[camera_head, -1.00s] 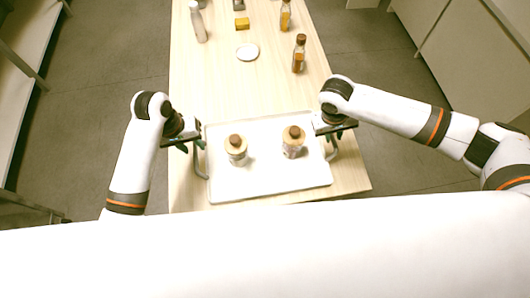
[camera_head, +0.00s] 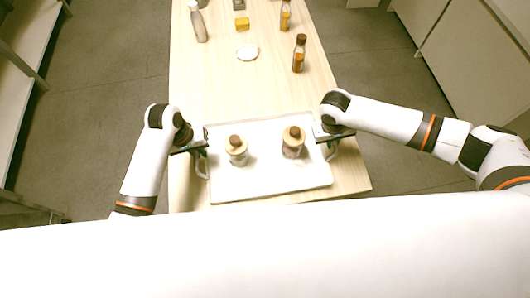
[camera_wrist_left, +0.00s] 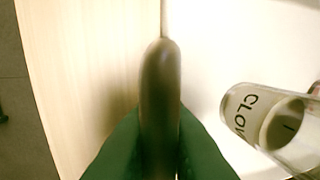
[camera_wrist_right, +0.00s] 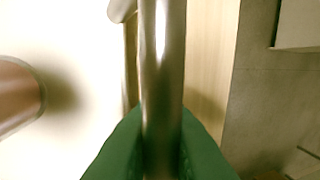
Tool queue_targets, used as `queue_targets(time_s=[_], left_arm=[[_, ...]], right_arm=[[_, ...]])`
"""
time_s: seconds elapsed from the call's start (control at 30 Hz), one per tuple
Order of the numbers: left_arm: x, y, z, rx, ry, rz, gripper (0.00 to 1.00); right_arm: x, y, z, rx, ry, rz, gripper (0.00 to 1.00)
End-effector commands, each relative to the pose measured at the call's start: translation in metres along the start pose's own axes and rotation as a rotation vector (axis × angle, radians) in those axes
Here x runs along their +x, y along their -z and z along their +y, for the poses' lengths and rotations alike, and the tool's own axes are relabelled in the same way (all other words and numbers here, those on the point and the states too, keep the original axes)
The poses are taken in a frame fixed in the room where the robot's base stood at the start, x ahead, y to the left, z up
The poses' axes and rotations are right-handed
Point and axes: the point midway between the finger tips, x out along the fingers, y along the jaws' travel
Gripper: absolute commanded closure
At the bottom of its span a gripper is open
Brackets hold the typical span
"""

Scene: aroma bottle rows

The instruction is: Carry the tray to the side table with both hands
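The white tray (camera_head: 265,180) lies flat at the near end of the wooden table, with two jars on it. The left jar (camera_head: 237,157) and right jar (camera_head: 292,150) have wooden lids with dark knobs. The left jar also shows in the left wrist view (camera_wrist_left: 262,118), its label partly readable as "CLOV". My left gripper (camera_head: 200,150) is at the tray's left handle (camera_wrist_left: 160,75), its green fingers (camera_wrist_left: 160,150) pressed against both sides. My right gripper (camera_head: 330,137) is at the right handle (camera_wrist_right: 161,60), its green fingers (camera_wrist_right: 160,150) likewise against both sides.
A shelf (camera_head: 30,60) is on the left, cabinets (camera_head: 460,50) on the right. Floor is open on both sides.

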Motion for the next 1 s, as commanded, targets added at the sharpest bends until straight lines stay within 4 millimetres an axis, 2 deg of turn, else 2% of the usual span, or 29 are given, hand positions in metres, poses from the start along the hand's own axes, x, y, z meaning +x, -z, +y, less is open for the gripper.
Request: queue_targets(time_s=[0.37, 0.8, 1.0], left_arm=[[-0.006, -0.001, -0.001, 0.000, 0.000, -0.003, 1.00], [-0.044, -0.001, -0.008, -0.001, -0.001, -0.002, 1.00], [-0.051, -0.001, -0.009, -0.001, -0.001, -0.002, 1.00]], right_arm=[[-0.005, -0.001, -0.002, 0.001, 0.001, -0.002, 1.00], [-0.044, -0.001, -0.010, 0.002, 0.001, -0.002, 1.00], [-0.051, -0.001, -0.011, 0.002, 0.002, -0.001, 1.00]])
